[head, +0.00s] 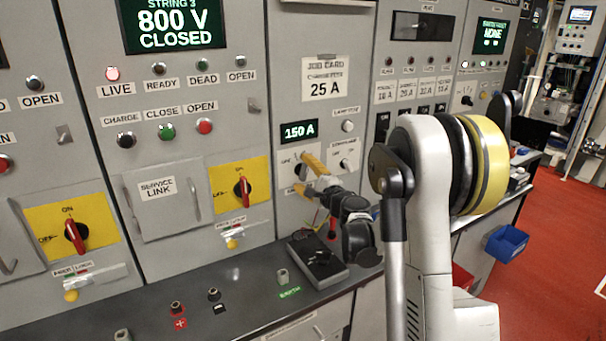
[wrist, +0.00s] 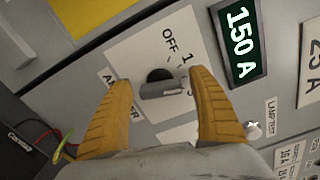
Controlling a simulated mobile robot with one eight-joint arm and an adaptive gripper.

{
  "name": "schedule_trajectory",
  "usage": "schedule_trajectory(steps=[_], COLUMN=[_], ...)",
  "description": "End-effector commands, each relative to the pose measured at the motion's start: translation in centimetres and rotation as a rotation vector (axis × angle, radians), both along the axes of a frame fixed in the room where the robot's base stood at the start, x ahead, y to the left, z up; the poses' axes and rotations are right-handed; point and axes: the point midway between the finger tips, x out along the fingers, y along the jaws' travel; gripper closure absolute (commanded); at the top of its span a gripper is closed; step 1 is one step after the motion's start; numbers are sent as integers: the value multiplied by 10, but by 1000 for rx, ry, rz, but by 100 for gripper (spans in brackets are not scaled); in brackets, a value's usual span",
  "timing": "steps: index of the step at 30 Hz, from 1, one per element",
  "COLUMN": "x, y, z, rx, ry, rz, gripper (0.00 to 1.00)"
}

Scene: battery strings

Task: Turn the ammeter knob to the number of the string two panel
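The ammeter knob (wrist: 162,88) is a dark round dial with a grip bar, on a pale plate (wrist: 120,60) marked OFF and 1. Other marks are partly covered by my fingers, and I cannot tell which mark the knob points at. My gripper (wrist: 163,92) is open, with one yellow finger on each side of the knob; I cannot tell whether they touch it. In the head view my gripper (head: 306,173) is at the plate and largely hides the knob. The ammeter display (head: 299,131) reads 150 A; it also shows in the wrist view (wrist: 239,42).
The string 3 screen (head: 173,22) reads 800 V CLOSED. A job card (head: 325,78) reads 25 A. A black box (head: 318,258) lies on the bench below my gripper. A lamp test button (wrist: 253,130) sits close to my right finger.

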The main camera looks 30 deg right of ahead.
Motion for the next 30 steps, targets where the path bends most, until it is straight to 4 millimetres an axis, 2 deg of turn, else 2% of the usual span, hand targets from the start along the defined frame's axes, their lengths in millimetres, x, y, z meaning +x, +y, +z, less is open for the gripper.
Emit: schedule_trajectory(steps=[11, 14, 24, 30], x=[-5, -19, -92, -116], y=[-1, -1, -4, -4], z=[0, 0, 0, 0], rx=[-1, -1, -1, -1], ry=[0, 0, 0, 0], rz=[-1, -1, -2, -1], gripper=[28, 28, 28, 28])
